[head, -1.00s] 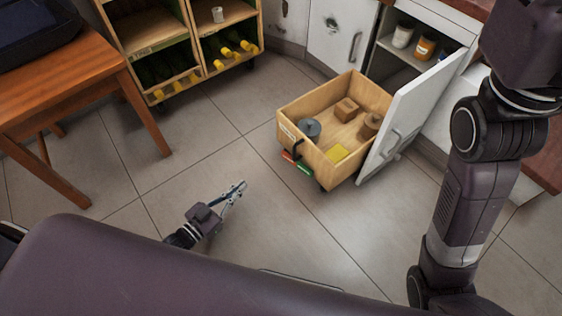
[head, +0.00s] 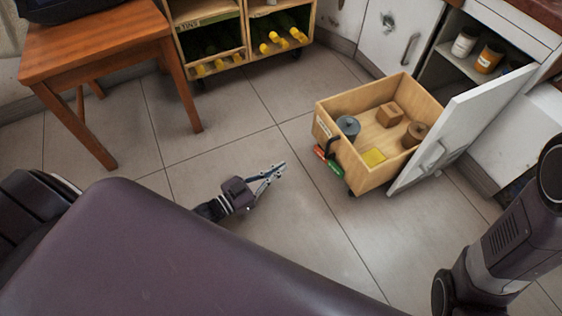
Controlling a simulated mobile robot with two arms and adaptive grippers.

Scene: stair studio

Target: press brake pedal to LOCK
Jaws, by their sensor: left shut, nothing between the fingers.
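A wooden crate on casters (head: 338,157) stands on the floor, right of the picture's middle. Two small pedals sit low at its near left corner, one red (head: 319,152) and one green (head: 335,166). No lettering on them is readable. My left gripper (head: 281,167) is low over the floor, left of the pedals and apart from them.
The crate holds a grey lidded pot (head: 348,127), a yellow block (head: 373,157) and brown blocks. An open white cabinet door (head: 462,130) stands close against its right side. A wooden stool (head: 95,50) and a bottle rack (head: 213,57) stand behind. Floor around the gripper is clear.

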